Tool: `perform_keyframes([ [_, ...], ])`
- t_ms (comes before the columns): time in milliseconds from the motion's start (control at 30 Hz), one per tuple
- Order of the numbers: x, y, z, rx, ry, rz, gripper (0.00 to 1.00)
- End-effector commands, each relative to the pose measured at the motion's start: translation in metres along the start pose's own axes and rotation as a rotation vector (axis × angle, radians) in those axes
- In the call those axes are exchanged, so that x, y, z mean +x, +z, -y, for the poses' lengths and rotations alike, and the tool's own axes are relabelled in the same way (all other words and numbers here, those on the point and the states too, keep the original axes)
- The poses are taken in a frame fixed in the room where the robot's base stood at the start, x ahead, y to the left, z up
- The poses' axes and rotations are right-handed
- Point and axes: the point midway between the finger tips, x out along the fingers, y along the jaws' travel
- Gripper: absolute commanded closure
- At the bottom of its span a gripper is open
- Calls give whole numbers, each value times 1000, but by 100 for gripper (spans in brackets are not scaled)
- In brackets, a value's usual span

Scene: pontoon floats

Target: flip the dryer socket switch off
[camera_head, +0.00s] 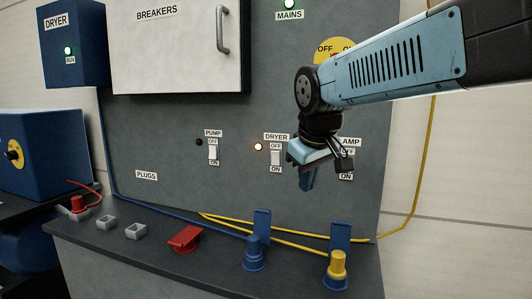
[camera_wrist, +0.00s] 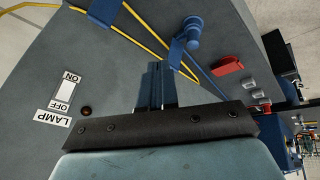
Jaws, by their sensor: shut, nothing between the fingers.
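The dryer socket switch (camera_head: 275,158) is a white rocker on the grey panel, with DRYER and OFF above it and ON below. I cannot tell which way the rocker is tipped. My gripper (camera_head: 307,182) is shut and empty, pointing down just right of the dryer switch and partly covering the LAMP switch (camera_head: 346,165). In the wrist view the closed blue fingers (camera_wrist: 157,85) are in front of the panel, the LAMP switch (camera_wrist: 66,91) shows upside down at left, and the dryer switch is not visible.
The PUMP switch (camera_head: 213,152) is to the left, its lamp dark. Below, the ledge holds a red plug (camera_head: 185,239), a blue plug (camera_head: 254,252), a yellow plug (camera_head: 338,270) and cables. The breaker cabinet (camera_head: 180,45) is above. The blue dryer box (camera_head: 73,60) shows a green RUN light.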

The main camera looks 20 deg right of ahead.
Motion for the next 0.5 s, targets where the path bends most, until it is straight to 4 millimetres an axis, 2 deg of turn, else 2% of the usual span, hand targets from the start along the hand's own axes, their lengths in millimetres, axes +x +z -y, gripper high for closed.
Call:
perform_keyframes([
  [33,0,-15,-4,-37,4,9,100],
  [500,3,-137,-31,-404,58,88,100],
])
